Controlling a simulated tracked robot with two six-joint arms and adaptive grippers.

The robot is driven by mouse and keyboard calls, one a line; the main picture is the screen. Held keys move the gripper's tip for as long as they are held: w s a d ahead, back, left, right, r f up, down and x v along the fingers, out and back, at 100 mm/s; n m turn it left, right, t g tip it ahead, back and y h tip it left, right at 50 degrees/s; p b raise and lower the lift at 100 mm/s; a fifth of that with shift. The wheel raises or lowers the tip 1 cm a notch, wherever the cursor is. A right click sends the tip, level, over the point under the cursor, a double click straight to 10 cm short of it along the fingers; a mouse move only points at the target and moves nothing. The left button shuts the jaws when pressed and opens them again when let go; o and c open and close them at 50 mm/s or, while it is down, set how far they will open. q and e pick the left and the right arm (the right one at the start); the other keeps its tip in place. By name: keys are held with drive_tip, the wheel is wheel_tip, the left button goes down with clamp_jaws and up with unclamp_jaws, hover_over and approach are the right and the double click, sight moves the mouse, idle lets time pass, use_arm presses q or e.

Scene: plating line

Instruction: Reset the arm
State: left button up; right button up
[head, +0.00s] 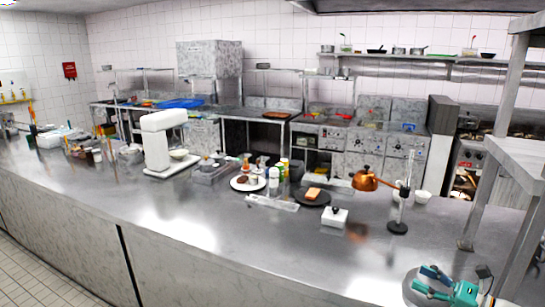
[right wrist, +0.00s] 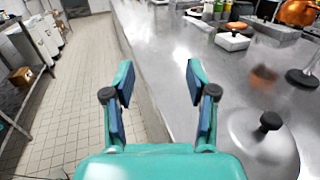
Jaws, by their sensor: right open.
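My right gripper (head: 426,279) is at the lower right of the head view, near the front edge of the steel counter (head: 290,255). It is open, and nothing shows between its teal fingers in the right wrist view (right wrist: 158,88). There the gap between the fingers lies over the counter's edge, with the tiled floor (right wrist: 85,95) to the left. A pale dome lid with a black knob (right wrist: 260,150) stands on the counter just right of the fingers, apart from them in that view. The left gripper is not in view.
A white lidded box (head: 334,219), a black stand (head: 398,227), a copper kettle (head: 366,183), a dark plate (head: 322,201) and a white plate (head: 238,187) stand farther back. A white mixer (head: 157,125) is left. The counter's front middle is clear. A shelf post (head: 482,195) rises at right.

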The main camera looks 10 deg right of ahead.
drive_tip(key=a+f+n+g+y+b, duration=0.1)
drive_tip(key=a+f+g+b, duration=0.15)
drive_tip(key=a+f, duration=0.4)
drive_tip(key=s+a+f+n+g+y+b, duration=0.1)
drive_tip(key=a+f+g, duration=0.2)
drive_tip(key=a, duration=0.7)
drive_tip(key=a+f+n+g+y+b, duration=0.1)
drive_tip(key=a+f+g, duration=0.3)
drive_tip(key=a, duration=0.5)
drive_tip(key=s+a+f+n+g+h+b, duration=0.2)
drive_tip(key=s+a+f+n+g+b, duration=0.15)
drive_tip(key=s+a+f, duration=0.7)
drive_tip(key=s+d+f+n+h+b, duration=0.1)
drive_tip(key=s+f+n+h, duration=0.7)
drive_tip(key=s+f+n, duration=0.7)
drive_tip(key=s+n, duration=0.2)
drive_tip(key=n, duration=0.2)
drive_tip(key=shift+d+f+g, duration=0.2)
drive_tip(key=shift+f+g, duration=0.1)
drive_tip(key=shift+s+n, duration=0.1)
drive_tip(key=shift+n, duration=0.15)
